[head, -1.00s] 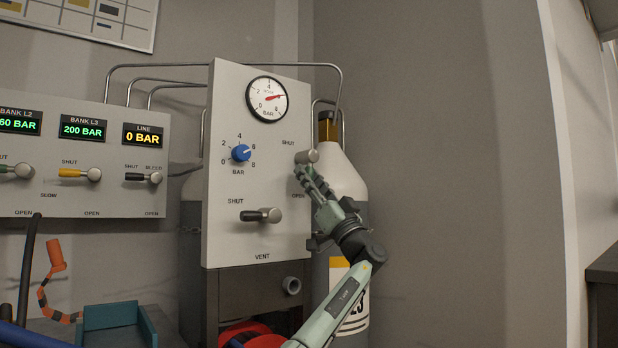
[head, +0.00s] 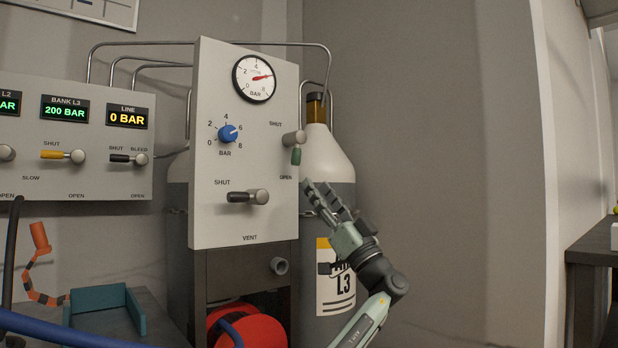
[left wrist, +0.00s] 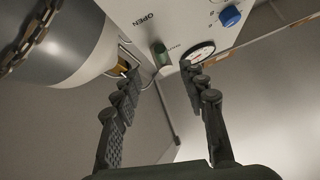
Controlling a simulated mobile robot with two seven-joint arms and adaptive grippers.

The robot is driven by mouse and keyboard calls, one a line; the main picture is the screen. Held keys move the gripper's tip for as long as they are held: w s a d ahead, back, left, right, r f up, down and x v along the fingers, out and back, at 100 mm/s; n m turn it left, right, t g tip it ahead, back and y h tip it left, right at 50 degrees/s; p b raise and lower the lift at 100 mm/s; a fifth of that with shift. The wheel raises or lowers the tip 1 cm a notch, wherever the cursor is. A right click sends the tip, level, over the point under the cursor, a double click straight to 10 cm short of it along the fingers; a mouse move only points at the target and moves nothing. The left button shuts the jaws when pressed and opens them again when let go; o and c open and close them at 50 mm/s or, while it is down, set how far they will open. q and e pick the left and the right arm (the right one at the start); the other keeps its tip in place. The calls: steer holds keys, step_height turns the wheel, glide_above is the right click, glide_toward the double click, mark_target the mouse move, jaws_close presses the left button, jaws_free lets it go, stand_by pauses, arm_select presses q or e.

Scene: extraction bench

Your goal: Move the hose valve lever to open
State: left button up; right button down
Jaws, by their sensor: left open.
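The hose valve lever (head: 296,156) is a short green handle under a round metal hub (head: 294,138) at the panel's right edge. It points down, toward the OPEN label (head: 286,177) and away from SHUT. My left gripper (head: 318,188) is open and empty, below and to the right of the lever, apart from it in the head view. In the left wrist view the green lever (left wrist: 161,54) shows beyond and between the open fingertips (left wrist: 160,74). My right gripper is not in view.
Below left on the panel (head: 215,80) is a black vent lever (head: 243,197), pointing left to SHUT. A blue knob (head: 228,133) and a gauge (head: 254,77) sit above it. A gas cylinder (head: 325,160) stands close behind the gripper. The wall side at right is clear.

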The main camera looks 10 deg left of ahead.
arm_select(q)
steer(key=shift+s+d+f, duration=0.25)
steer(key=shift+d+f, duration=0.15)
steer(key=shift+f, duration=0.05)
